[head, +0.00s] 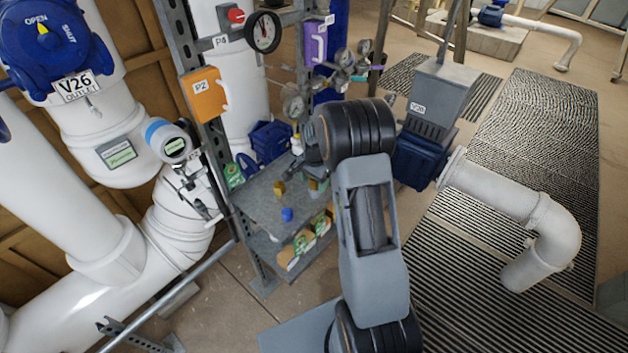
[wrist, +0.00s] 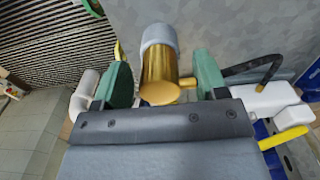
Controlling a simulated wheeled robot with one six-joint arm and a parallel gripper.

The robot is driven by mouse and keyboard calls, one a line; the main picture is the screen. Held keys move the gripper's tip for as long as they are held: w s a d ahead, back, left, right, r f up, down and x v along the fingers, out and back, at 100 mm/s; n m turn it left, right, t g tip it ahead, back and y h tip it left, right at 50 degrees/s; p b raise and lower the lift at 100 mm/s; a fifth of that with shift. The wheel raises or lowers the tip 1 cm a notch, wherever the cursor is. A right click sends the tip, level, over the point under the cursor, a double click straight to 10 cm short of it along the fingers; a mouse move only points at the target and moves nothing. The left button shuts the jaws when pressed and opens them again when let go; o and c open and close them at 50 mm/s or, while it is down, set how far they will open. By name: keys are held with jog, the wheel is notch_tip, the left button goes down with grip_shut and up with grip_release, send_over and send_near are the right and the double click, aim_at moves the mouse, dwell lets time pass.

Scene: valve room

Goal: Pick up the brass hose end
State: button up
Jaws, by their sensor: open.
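The brass hose end (wrist: 160,80), a brass cylinder with a grey upper part and a small brass stub on its right side, shows between my fingers in the wrist view. My gripper (wrist: 163,78) is open, with one green finger left of the brass piece and one right of it. A gap shows on the right; contact on the left is not clear. In the head view my gripper (head: 314,183) is over the grey shelf, partly hidden by my arm. A small brass piece (head: 279,188) shows on the shelf to its left; I cannot tell whether it is the same piece.
A blue object (head: 287,214) stands near the shelf's front edge. A blue bin (head: 270,141) and gauges (head: 293,103) are behind. Green and white boxes (head: 304,241) lie on the lower shelf. White pipes (head: 105,240) stand left; a dark blue-grey unit (head: 430,120) stands right.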

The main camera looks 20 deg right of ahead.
jog(key=shift+f, duration=0.25)
jog(key=shift+c, duration=0.2)
jog(key=c, duration=0.9)
